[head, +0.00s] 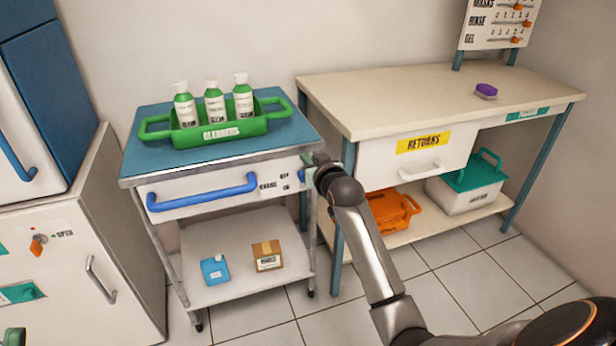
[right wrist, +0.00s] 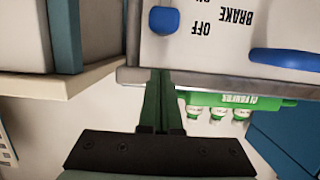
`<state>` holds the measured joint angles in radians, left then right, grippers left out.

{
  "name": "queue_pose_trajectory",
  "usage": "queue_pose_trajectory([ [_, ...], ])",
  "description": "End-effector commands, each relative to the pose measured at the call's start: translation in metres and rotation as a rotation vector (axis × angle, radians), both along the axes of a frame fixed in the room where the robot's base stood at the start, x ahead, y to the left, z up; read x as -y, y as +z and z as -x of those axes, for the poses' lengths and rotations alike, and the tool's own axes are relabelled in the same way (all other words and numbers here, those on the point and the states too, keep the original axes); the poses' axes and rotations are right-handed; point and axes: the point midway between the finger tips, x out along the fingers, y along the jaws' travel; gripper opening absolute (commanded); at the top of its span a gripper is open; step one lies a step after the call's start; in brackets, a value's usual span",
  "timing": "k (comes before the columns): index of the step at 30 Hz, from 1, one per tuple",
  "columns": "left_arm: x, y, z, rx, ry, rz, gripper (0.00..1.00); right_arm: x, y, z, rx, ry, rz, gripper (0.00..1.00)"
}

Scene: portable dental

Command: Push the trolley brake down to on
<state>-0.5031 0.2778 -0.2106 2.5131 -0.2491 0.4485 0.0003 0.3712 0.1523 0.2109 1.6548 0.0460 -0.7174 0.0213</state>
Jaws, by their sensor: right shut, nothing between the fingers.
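The trolley (head: 220,155) stands left of centre in the head view, with a blue top and a white front panel. The blue brake knob (right wrist: 175,20) shows beside the printed words OFF and BRAKE in the right wrist view, which sees the panel upside down. The second position word is cut off by the frame edge. My right gripper (head: 312,166) is at the panel's right end in the head view and covers part of it. Its green fingers (right wrist: 160,76) are shut and empty, with tips near the trolley's top edge and apart from the knob in the picture. My left gripper is not seen.
A blue drawer handle (head: 202,192) spans the trolley front. A green tray (head: 160,132) with several bottles is on top. A bench (head: 400,100) with a returns drawer (head: 422,165) stands close on the right. A white cabinet (head: 75,250) is at left. Floor shows in front.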

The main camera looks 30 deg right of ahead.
Motion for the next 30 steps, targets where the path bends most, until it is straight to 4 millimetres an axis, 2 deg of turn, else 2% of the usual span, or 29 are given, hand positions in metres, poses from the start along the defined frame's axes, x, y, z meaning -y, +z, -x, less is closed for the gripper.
queue_pose_trajectory([
  [1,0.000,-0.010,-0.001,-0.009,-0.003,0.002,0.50,-0.001,-0.018,0.002,-0.008,0.001,-0.003,0.00],
  [3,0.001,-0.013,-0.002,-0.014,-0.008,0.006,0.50,-0.001,-0.026,0.002,-0.007,0.001,-0.003,0.00],
  [9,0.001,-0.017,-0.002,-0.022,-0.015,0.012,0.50,-0.001,-0.036,0.002,-0.007,0.001,-0.003,0.00],
  [20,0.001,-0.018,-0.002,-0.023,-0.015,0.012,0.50,-0.001,-0.038,0.003,-0.007,0.001,-0.003,0.00],
  [27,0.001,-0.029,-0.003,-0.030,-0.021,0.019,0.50,-0.001,-0.077,0.002,-0.010,0.000,-0.002,0.00],
  [30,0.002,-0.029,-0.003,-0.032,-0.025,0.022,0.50,-0.001,-0.083,0.002,-0.007,0.000,-0.002,0.00],
])
